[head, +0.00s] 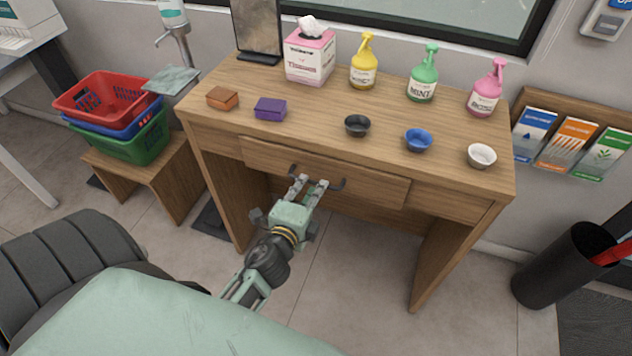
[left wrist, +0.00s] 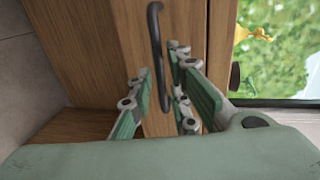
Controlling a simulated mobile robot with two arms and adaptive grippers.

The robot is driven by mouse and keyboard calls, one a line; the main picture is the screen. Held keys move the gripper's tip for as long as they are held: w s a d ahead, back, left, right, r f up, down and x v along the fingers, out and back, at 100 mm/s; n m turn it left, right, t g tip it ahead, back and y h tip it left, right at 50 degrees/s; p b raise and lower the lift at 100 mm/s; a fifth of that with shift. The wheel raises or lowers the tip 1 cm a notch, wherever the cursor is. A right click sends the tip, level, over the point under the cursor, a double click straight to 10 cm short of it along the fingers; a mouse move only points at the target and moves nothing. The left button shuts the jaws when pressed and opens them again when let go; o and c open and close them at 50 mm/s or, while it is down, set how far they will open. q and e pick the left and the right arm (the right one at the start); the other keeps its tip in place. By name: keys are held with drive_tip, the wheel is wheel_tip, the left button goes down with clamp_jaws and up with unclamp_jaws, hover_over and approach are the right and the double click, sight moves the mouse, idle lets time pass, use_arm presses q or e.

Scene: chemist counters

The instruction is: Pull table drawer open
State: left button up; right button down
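The wooden table (head: 300,140) has a wide drawer (head: 375,187) in its front, with a dark curved bar handle (head: 338,186). I see no clear opening above the drawer front, which looks closed or nearly so. My left gripper (head: 309,183) is at the handle, its two fingers apart. In the left wrist view the handle (left wrist: 156,40) runs up and down, its lower part between the spread left fingers (left wrist: 157,90). I cannot tell whether either finger touches it. My right gripper is not in view.
On the tabletop stand a tissue box (head: 310,58), pump bottles (head: 422,82), small bowls (head: 418,140) and two small blocks (head: 270,109). Stacked baskets (head: 110,112) sit on a stool at left. A black bin (head: 562,268) stands at right. The floor before the table is clear.

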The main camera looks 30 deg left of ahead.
sight(315, 181)
use_arm(q)
drive_tip(key=shift+x, duration=1.7)
clamp_jaws()
